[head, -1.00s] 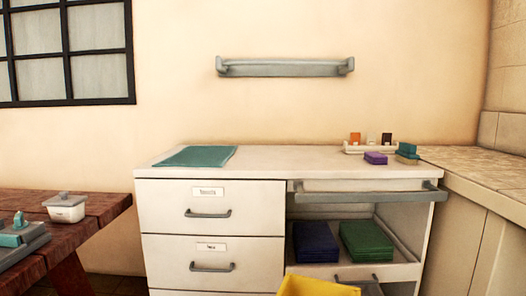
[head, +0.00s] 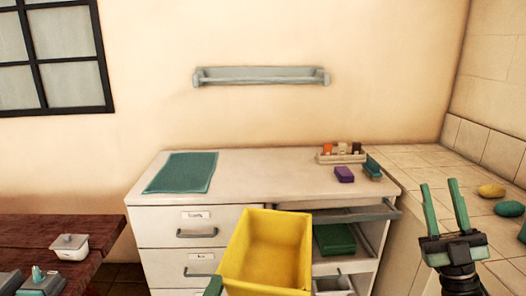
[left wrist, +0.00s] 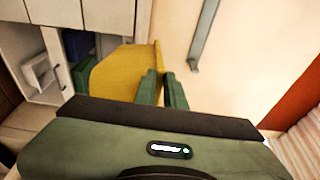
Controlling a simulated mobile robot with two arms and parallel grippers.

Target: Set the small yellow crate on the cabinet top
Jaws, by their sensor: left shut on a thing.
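The small yellow crate (head: 262,262) is in front of the cabinet, held up by its left side, its open top facing up and tilted toward me. My left gripper (head: 214,287) is shut on the crate's wall; only a green finger shows at the crate's lower left. In the left wrist view the green fingers (left wrist: 163,92) pinch the wall of the crate (left wrist: 120,75). The white cabinet top (head: 275,172) is behind and beyond the crate, with a wide bare middle. My right gripper (head: 447,210) is open and empty at the right, over the tiled counter.
A teal mat (head: 182,172) lies on the cabinet top's left. A small rack of bottles (head: 340,155), a purple block (head: 344,174) and a teal-topped block (head: 372,168) stand at its right.

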